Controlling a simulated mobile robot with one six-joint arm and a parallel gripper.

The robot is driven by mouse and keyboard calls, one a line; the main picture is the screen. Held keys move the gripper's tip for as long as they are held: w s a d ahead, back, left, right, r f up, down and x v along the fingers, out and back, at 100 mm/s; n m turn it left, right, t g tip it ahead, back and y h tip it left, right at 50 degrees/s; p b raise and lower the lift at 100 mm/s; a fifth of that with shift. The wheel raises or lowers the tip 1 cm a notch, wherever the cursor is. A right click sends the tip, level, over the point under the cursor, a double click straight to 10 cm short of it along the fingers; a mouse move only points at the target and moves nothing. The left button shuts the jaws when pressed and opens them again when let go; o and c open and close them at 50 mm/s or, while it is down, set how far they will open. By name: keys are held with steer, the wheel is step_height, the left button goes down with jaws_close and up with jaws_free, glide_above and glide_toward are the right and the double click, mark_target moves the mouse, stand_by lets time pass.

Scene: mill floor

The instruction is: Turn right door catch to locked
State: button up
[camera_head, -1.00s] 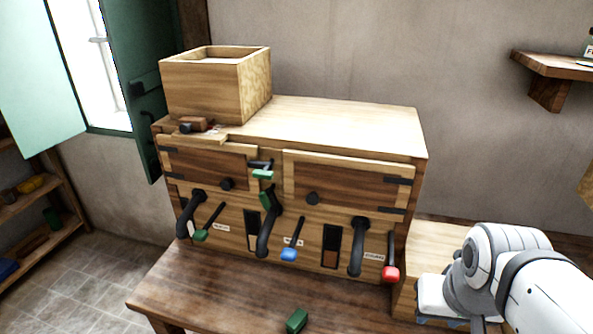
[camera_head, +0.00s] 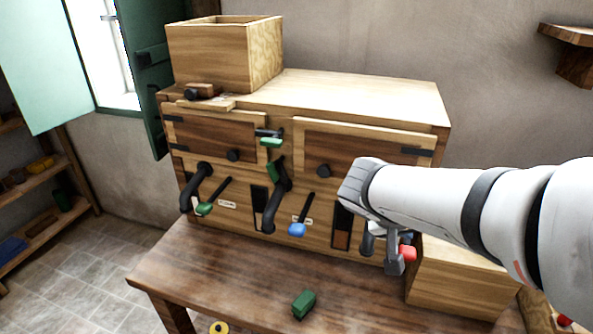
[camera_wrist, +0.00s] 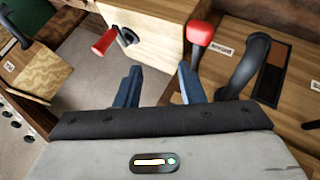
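The wooden cabinet (camera_head: 355,97) has a left door (camera_head: 205,142) and a right door (camera_head: 375,158). Two dark catches with green grips sit between the doors, the upper catch (camera_head: 270,141) roughly level and the lower catch (camera_head: 274,170) tilted. I cannot tell which one belongs to the right door. My gripper (camera_head: 398,262) is at the cabinet's lower right front, apart from both catches. The wrist view shows its two fingers (camera_wrist: 160,86) spread with nothing between them. The red-knobbed lever (camera_wrist: 200,34) is close beyond the right finger. My arm hides part of the right door.
Black curved pipes (camera_head: 276,205), a green-tipped lever (camera_head: 205,208) and a blue-tipped lever (camera_head: 297,229) stick out of the cabinet front. A green block (camera_head: 303,304) lies on the table (camera_head: 235,290). A wooden box (camera_head: 460,275) stands right of the cabinet.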

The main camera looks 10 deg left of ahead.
steer(key=w+a+f+n+t+b, duration=0.1)
steer(key=w+a+t+b, duration=0.15)
steer(key=a, duration=0.25)
steer(key=w+a+f+t+b, duration=0.1)
steer(key=w+a+t, duration=0.25)
steer(key=a, duration=0.25)
steer(key=n+t+y+b, duration=0.2)
steer(key=t+y+b, duration=0.1)
steer(key=t+y, duration=0.25)
glide_toward(272, 175)
steer(key=shift+h, duration=0.25)
steer(key=w, duration=0.5)
steer(key=shift+d+f, duration=0.3)
steer(key=shift+w+a+t, duration=0.15)
steer(key=shift+a+t, duration=0.1)
steer(key=shift+a, duration=0.05)
steer(key=w, duration=0.2)
steer(key=w+p, duration=0.1)
steer(key=w, duration=0.2)
steer(key=w+p, duration=0.1)
steer(key=w, duration=0.1)
steer(key=shift+w+d+r, duration=0.1)
steer(key=shift+w+d, duration=0.1)
steer(key=shift+d, duration=0.1)
steer(key=shift+c, duration=0.4)
jaws_close()
